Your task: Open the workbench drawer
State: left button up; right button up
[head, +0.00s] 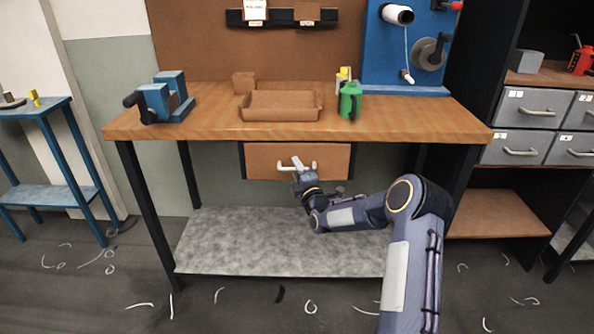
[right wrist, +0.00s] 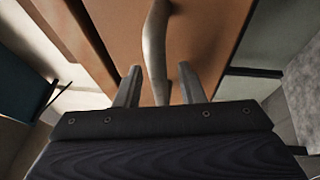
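The workbench drawer (head: 262,164) has a brown front and hangs under the wooden workbench top (head: 215,122); it looks shut. Its pale bar handle (head: 312,165) is on the middle of the front. My right gripper (head: 298,170) is at the handle, reaching up from the lower right. In the right wrist view the handle (right wrist: 155,45) runs between the two fingers of my right gripper (right wrist: 160,86). The fingers are apart, with a gap visible on each side of the handle. The drawer front (right wrist: 205,30) fills the view behind. My left gripper is not in view.
On the bench stand a blue vise (head: 160,98), a brown tray (head: 282,113) and a green container (head: 350,101). A grey lower shelf (head: 270,245) lies below the drawer. A dark cabinet with grey drawers (head: 520,108) is at the right. Scraps litter the floor.

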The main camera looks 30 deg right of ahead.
grip_shut()
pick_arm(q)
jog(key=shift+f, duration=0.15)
pick_arm(e)
jog(key=shift+s+a+f, duration=0.1)
